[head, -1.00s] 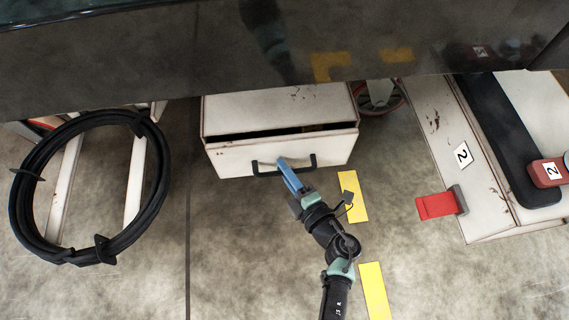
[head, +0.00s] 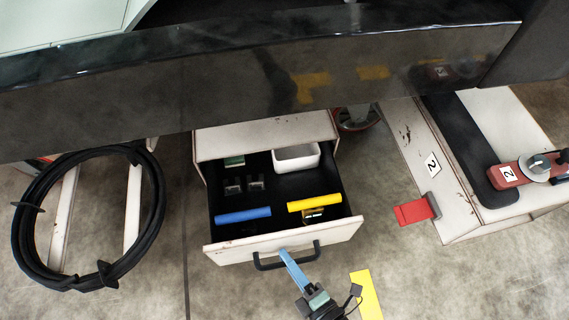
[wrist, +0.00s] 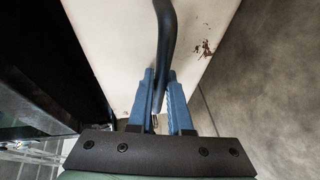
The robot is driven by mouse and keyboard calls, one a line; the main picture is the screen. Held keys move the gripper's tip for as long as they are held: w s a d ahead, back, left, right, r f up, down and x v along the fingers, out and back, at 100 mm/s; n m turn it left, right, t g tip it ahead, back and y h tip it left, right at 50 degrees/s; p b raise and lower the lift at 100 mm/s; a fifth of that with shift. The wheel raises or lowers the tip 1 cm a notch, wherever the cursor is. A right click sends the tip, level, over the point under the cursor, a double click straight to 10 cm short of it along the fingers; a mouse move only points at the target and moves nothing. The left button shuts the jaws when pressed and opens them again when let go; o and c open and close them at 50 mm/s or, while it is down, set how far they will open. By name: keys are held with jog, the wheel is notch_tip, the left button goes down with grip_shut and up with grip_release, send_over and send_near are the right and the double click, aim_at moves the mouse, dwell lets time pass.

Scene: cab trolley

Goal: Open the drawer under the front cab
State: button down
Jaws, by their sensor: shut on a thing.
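The white drawer (head: 230,253) under the dark cab edge stands well pulled out in the head view, its black inside showing. A dark bar handle (head: 268,266) is on its front. My gripper (head: 288,256) has its blue fingers on the handle's middle. In the wrist view my gripper (wrist: 161,98) is shut with the dark handle bar (wrist: 166,40) between its fingers. The drawer front (wrist: 115,45) fills the middle of that view. The cab's dark edge (head: 280,75) hangs above and behind the drawer.
In the drawer lie a blue roll (head: 243,215), a yellow-topped item (head: 314,203) and a white box (head: 296,158). A coiled black hose (head: 25,225) hangs at left. A low white unit with a red tab (head: 415,212) stands at right.

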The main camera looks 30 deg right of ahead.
jog(key=s+a, duration=0.2)
jog(key=s, duration=0.7)
jog(key=s+a, duration=0.3)
jog(key=s, duration=0.7)
jog(key=shift+a, duration=0.15)
jog(key=c, duration=1.1)
grip_release()
jog(key=shift+s, duration=0.1)
jog(key=p+v, duration=0.2)
jog(key=v, duration=1)
jog(key=shift+s+r, duration=0.1)
jog(key=shift+s, duration=0.3)
